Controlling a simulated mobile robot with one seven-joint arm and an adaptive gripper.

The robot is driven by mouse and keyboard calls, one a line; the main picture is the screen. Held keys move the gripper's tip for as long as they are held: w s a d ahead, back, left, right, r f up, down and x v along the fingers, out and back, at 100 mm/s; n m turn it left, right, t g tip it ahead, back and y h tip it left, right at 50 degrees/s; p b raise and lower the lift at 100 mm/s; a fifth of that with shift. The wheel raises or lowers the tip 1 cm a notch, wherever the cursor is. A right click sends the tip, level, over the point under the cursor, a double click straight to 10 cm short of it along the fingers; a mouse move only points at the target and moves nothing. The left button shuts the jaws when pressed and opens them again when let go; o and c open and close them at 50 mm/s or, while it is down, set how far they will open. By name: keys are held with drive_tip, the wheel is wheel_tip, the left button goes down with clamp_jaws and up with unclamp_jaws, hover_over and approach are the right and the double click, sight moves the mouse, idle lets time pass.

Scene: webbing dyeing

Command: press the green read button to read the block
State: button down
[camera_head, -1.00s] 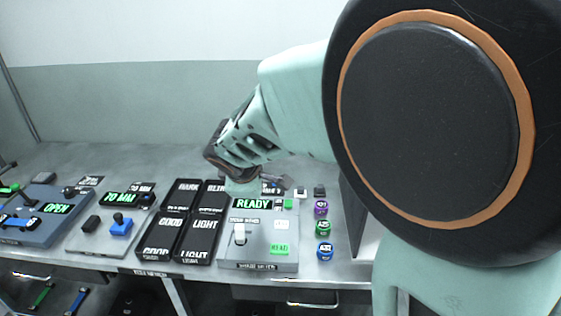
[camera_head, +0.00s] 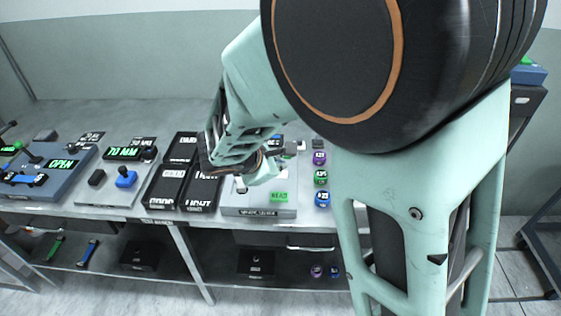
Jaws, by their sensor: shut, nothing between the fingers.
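The green read button (camera_head: 279,197) is on the lower right of the grey reader panel (camera_head: 258,212), uncovered. The panel's green-lettered display is mostly hidden behind my wrist; only its edge shows. A small pale piece (camera_head: 241,186) is on the panel's left part, partly covered by my wrist; I cannot tell if it is the block. My gripper (camera_head: 291,149) is small and partly hidden by my wrist, over the back of the panel. It is shut and empty, apart from the button in the picture.
Purple (camera_head: 319,158), green (camera_head: 320,177) and blue (camera_head: 322,198) labelled pieces stand right of the panel. Black labelled trays (camera_head: 166,187) are to its left. A blue-knobbed device (camera_head: 125,178) and an OPEN device (camera_head: 50,178) are further left. A shelf (camera_head: 215,266) is below.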

drive_tip(key=b, duration=0.6)
hover_over(279, 197)
wheel_tip(279, 197, down, 8)
drive_tip(key=shift+r, duration=0.1)
drive_tip(key=shift+f+b, duration=0.5)
drive_tip(key=shift+b, duration=0.2)
drive_tip(key=shift+f, duration=0.1)
idle(0.4)
drive_tip(key=shift+f+b, duration=0.35)
drive_tip(key=shift+b, duration=0.2)
drive_tip(key=shift+s+f+b, duration=0.1)
drive_tip(key=shift+f+b, duration=0.35)
drive_tip(key=shift+b, duration=0.1)
idle(0.5)
drive_tip(key=shift+r, duration=0.1)
drive_tip(key=shift+r+p, duration=0.65)
drive_tip(key=shift+r, duration=0.15)
